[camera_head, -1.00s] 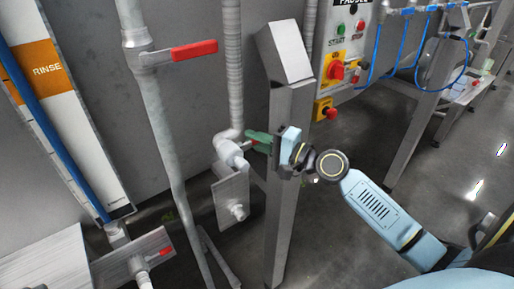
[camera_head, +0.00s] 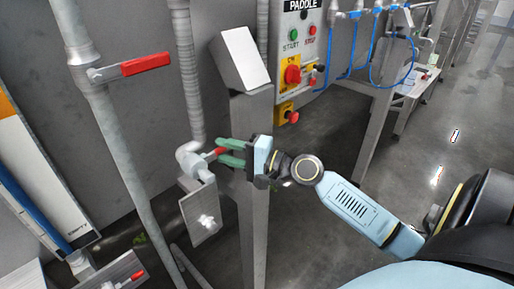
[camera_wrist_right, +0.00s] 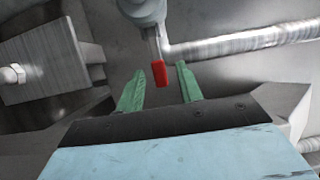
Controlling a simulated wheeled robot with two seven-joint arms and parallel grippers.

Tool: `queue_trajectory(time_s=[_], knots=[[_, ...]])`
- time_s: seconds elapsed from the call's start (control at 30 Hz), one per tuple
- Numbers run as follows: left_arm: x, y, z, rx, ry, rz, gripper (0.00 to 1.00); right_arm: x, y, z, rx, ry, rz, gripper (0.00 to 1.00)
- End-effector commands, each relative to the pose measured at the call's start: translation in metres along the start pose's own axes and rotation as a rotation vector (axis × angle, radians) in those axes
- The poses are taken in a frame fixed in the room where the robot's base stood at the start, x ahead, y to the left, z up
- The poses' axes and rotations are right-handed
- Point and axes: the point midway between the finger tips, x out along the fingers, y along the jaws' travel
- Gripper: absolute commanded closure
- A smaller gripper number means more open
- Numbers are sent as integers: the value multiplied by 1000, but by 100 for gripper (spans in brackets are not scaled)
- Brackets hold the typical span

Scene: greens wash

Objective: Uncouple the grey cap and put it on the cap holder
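A grey fitting (camera_head: 190,157) with a small red lever (camera_wrist_right: 159,73) sits at the lower end of a ribbed grey hose. It also shows at the top of the wrist view (camera_wrist_right: 143,10). I cannot tell which part is the grey cap. Below it is a square metal plate (camera_head: 193,205) with a short round stub; I cannot tell whether this is the cap holder. My right gripper (camera_head: 222,151) has its two green fingers apart, just right of the fitting. In the wrist view the lever lies between the fingertips, with gaps on both sides. My left gripper is out of view.
A steel post (camera_head: 253,200) stands close by my right gripper. A pipe with a large red-handled valve (camera_head: 146,66) runs down at left. A control panel (camera_head: 293,45) with buttons is on the wall behind. Open floor (camera_head: 330,250) lies at the right.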

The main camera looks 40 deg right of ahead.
Motion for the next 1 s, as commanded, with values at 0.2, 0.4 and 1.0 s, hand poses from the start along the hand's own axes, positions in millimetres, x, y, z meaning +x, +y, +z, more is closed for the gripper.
queue_trajectory(time_s=[0.2, 0.4, 1.0], knots=[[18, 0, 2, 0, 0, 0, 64, -44, 5, 0, -1, 1, 4, 64], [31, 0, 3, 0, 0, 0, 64, -81, 4, 0, 0, 1, 3, 64], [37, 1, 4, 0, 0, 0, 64, -112, 0, 0, -1, -1, 0, 64]])
